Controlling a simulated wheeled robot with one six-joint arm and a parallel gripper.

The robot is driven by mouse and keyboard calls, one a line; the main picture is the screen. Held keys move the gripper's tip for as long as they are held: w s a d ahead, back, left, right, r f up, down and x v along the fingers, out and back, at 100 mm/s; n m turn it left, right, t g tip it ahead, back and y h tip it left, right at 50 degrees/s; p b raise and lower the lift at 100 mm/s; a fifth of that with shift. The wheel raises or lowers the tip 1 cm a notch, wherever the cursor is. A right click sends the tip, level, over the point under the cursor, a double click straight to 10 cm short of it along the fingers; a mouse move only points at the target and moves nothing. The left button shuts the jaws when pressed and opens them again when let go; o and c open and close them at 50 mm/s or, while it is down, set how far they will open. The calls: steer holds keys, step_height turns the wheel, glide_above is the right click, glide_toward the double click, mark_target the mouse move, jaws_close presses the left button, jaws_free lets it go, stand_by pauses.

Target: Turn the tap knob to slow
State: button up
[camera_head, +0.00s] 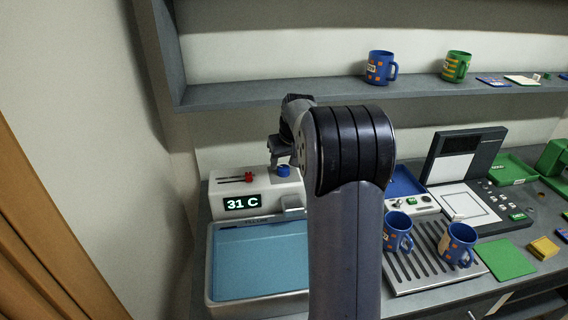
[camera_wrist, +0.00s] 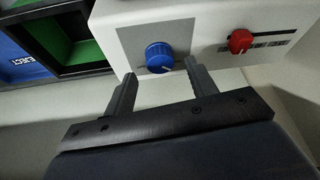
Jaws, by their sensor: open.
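The blue round knob (camera_head: 283,171) sits on top of the white tap unit (camera_head: 226,189). In the wrist view the blue knob (camera_wrist: 159,57) has a white pointer mark and lies just beyond the fingertips, between their lines. A red knob (camera_head: 249,177) on a slot with markings is beside it; it also shows in the wrist view (camera_wrist: 240,40). My gripper (camera_head: 281,158) is open above the blue knob, and its two fingers (camera_wrist: 158,76) appear apart from it. The small print by the knobs is unreadable.
A water-filled basin (camera_head: 211,262) is in front of the unit, whose display (camera_head: 242,202) reads 31 C. A shelf (camera_head: 300,92) with mugs runs above. Two blue mugs (camera_head: 397,231) stand on a drip rack (camera_head: 415,285) to the right. My arm hides the middle of the counter.

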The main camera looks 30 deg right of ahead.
mark_target(283, 169)
steer(key=shift+x, duration=1.4)
steer(key=shift+c, duration=0.2)
steer(key=c, duration=0.9)
